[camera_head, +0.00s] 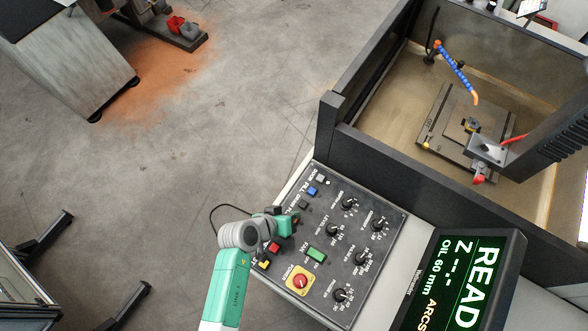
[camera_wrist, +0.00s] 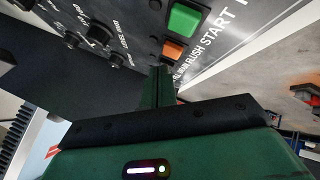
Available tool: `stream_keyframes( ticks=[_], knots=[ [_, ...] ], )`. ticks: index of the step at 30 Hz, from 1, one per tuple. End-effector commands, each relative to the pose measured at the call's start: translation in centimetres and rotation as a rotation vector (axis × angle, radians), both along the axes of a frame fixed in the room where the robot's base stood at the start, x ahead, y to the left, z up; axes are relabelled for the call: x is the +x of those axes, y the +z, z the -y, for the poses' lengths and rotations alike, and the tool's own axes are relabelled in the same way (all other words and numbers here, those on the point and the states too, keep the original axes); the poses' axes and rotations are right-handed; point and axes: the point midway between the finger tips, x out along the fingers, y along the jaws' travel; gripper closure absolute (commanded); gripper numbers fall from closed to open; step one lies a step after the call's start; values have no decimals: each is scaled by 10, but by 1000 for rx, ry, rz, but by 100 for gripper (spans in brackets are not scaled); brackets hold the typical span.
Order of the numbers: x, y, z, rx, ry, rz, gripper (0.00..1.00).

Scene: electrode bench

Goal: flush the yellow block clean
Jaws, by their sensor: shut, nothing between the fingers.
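No liquid stream shows at the tip. My gripper (camera_head: 294,216) is shut and empty over the control panel (camera_head: 375,225). In the wrist view its fingers (camera_wrist: 163,84) point at the panel just below an orange button (camera_wrist: 173,49), labelled with what looks like FLUSH. Whether they touch it I cannot tell.
A green button (camera_wrist: 184,19) labelled START is beside the orange one. Several knobs and a red stop button (camera_head: 299,281) share the panel. A screen (camera_head: 462,285) shows READ and OIL 60 mm. The machine's electrode head (camera_head: 488,150) hangs near the block. Open floor lies left.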

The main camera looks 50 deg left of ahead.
Motion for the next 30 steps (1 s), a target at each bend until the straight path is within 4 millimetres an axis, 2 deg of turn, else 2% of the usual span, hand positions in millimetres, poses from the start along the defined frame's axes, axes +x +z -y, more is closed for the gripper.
stream_keyframes(
  ticks=[7,21,30],
  knots=[
    [0,5,0,0,0,0,100],
    [0,51,0,0,0,0,100],
    [0,49,0,0,0,0,100]
  ],
)
